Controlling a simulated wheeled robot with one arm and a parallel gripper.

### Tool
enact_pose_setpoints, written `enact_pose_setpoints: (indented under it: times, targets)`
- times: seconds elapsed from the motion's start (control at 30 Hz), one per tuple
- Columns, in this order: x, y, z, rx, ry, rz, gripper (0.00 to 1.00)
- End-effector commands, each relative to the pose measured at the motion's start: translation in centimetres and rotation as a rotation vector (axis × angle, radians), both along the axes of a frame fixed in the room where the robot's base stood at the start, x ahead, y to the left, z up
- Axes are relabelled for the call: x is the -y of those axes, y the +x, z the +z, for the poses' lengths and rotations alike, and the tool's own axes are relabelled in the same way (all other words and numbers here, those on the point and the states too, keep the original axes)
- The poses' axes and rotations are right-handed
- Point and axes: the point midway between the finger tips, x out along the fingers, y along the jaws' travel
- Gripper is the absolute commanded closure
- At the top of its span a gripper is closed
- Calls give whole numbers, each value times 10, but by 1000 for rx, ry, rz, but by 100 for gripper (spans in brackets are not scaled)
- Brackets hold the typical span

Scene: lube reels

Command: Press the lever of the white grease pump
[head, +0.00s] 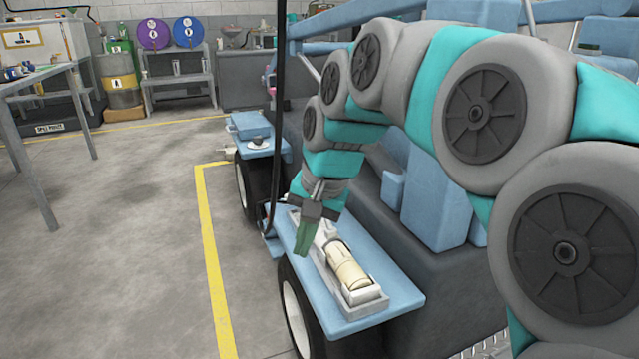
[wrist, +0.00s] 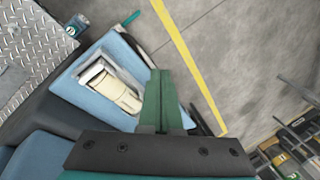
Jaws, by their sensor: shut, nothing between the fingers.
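The white grease pump (head: 347,268) is a cream cylinder lying in a shallow grey tray (head: 369,297) on the blue fender (head: 398,291). In the wrist view the pump (wrist: 121,94) lies left of my fingers. My gripper (head: 302,246) is shut and empty, with green fingers pointing down at the far left end of the pump. It also shows in the wrist view (wrist: 160,74). The fingers look close to the tray's left side, but I cannot tell whether they touch anything. The lever is not clearly distinguishable; my gripper partly hides the pump's far end.
A thin black upright pole or hose (head: 279,110) stands left of my arm. A second blue fender (head: 262,147) lies farther back. A yellow line (head: 210,250) crosses the open concrete floor at left. A table (head: 38,80) stands far left.

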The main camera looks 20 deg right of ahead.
Motion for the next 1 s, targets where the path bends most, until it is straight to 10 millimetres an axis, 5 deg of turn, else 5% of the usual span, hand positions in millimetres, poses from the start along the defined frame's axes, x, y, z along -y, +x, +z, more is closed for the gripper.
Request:
enact_pose_setpoints:
  times: [0.5, 0.8, 1.0]
  targets:
    - [92, 109, 71, 141, 225, -521, 100]
    - [145, 136, 95, 188, 326, -741, 100]
    - [155, 140, 99, 195, 346, -783, 100]
